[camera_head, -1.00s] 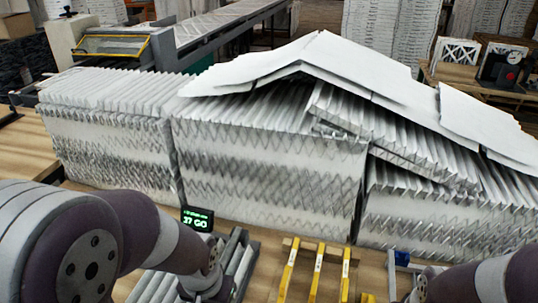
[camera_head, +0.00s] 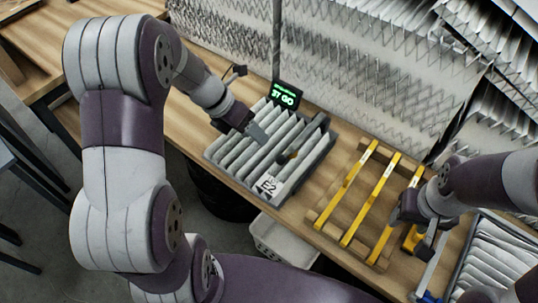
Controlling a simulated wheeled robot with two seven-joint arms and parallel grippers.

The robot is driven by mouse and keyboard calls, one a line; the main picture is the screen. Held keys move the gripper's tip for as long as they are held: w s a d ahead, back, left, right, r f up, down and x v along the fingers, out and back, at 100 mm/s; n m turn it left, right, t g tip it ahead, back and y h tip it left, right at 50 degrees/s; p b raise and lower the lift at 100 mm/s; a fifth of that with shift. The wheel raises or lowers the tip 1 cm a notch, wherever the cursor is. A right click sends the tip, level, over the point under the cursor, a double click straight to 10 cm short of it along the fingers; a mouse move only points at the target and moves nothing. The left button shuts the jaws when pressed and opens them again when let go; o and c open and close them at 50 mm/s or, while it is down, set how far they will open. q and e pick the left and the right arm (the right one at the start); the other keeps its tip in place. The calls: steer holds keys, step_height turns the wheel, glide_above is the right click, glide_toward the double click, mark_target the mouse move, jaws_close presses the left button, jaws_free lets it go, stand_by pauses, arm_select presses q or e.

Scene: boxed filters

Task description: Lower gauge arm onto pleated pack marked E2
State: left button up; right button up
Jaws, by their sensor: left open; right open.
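The pleated pack marked E2 (camera_head: 238,158) lies in a grey tray-like frame on the wooden bench, its white E2 label (camera_head: 268,186) at the near edge. A slim dark piece (camera_head: 289,157) with an orange spot lies over the pleats; it may be the gauge arm, but I cannot tell. A small display (camera_head: 286,95) behind the pack reads "37 GO" in green. My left gripper (camera_head: 257,133) is open over the pack's upper part; contact is unclear. My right gripper (camera_head: 424,243) is open beside the yellow-barred rack, its fingers partly hidden.
A wooden rack with yellow bars (camera_head: 349,190) stands right of the pack. Another pleated pack (camera_head: 497,262) lies at the lower right. Tall pleated stacks (camera_head: 355,70) line the bench's back. A white bin (camera_head: 281,240) is below the front edge. Bare bench lies at the left.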

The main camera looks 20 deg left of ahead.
mark_target(278, 157)
arm_select(q)
steer(key=x, duration=1.2)
steer(key=shift+d+f, duration=0.1)
steer(key=shift+f, duration=0.1)
steer(key=shift+c, duration=0.3)
